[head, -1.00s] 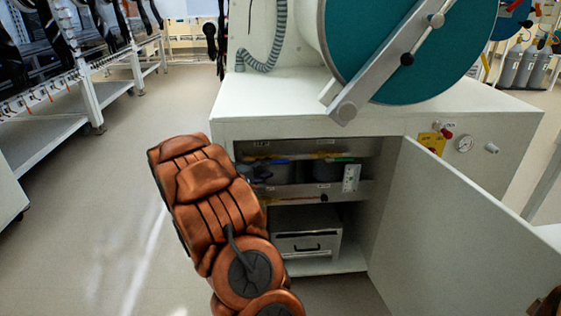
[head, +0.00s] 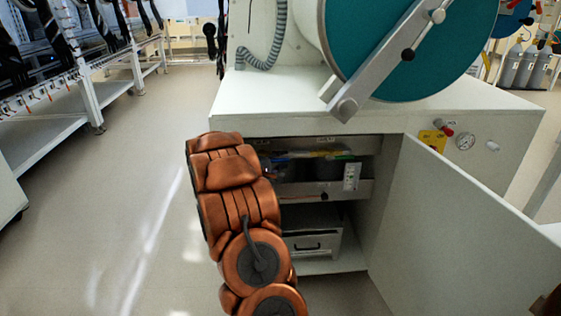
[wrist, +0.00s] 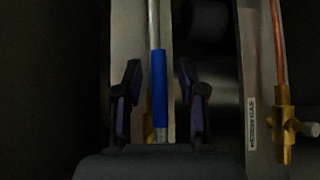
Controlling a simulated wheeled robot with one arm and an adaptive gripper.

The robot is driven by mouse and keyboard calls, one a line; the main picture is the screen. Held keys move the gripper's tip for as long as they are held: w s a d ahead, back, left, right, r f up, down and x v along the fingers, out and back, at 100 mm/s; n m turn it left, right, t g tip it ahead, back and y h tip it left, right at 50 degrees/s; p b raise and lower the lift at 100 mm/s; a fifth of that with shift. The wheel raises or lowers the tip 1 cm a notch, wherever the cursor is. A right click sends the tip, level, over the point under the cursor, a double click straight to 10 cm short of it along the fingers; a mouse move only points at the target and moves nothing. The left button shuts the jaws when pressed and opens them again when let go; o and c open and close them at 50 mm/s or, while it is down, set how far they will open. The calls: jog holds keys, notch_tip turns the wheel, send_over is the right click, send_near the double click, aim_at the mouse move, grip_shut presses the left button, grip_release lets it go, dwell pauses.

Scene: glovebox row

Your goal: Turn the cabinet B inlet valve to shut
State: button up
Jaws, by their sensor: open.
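A blue-sleeved metal lever (wrist: 159,82) shows in the wrist view, probably the inlet valve's handle. It lies lengthwise between the two fingers of my gripper (wrist: 160,98). The fingers are open, with a gap visible on each side of the blue sleeve. A bit of brass (wrist: 149,128) shows behind the lever; the rest of the valve body is hidden. In the head view, my orange arm reaches to the open cabinet and hides my gripper. A blue piece (head: 276,157) shows dimly on the cabinet's upper level. I cannot read any cabinet letter.
A copper pipe with a brass fitting (wrist: 283,125) stands to the right in the wrist view, beside a panel labelled with "GAS". The cabinet door (head: 455,220) stands open at right. A drawer unit (head: 313,243) sits below. The floor at left is clear.

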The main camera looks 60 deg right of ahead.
grip_shut()
